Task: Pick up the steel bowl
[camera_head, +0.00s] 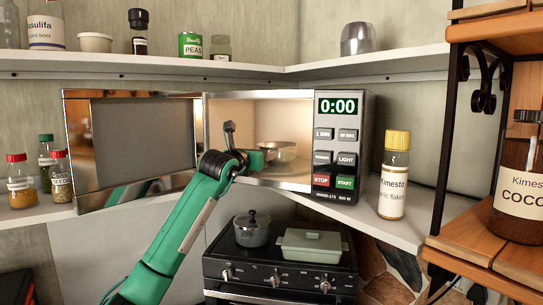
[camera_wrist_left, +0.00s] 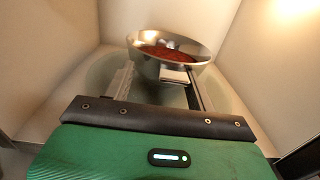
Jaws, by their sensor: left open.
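The steel bowl (camera_head: 282,150) sits inside the open microwave (camera_head: 341,110), towards the right of the cavity. In the left wrist view, the shiny bowl (camera_wrist_left: 200,48) looks upright, with reddish-brown inside. My left gripper (camera_head: 262,152) reaches into the microwave from the front, its fingers just left of the bowl in the head view. In the wrist view, the open fingers (camera_wrist_left: 158,78) point at the bowl's near side. The right finger overlaps the bowl's near wall; I cannot tell whether it touches. My right gripper is not in view.
The microwave door (camera_head: 130,150) stands open to the left. The cavity walls are close around my left gripper. A seasoning jar (camera_head: 394,180) stands right of the microwave. Spice jars (camera_head: 60,176) stand at far left. A stove with a pot (camera_head: 252,232) and a lidded dish (camera_head: 314,246) is below.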

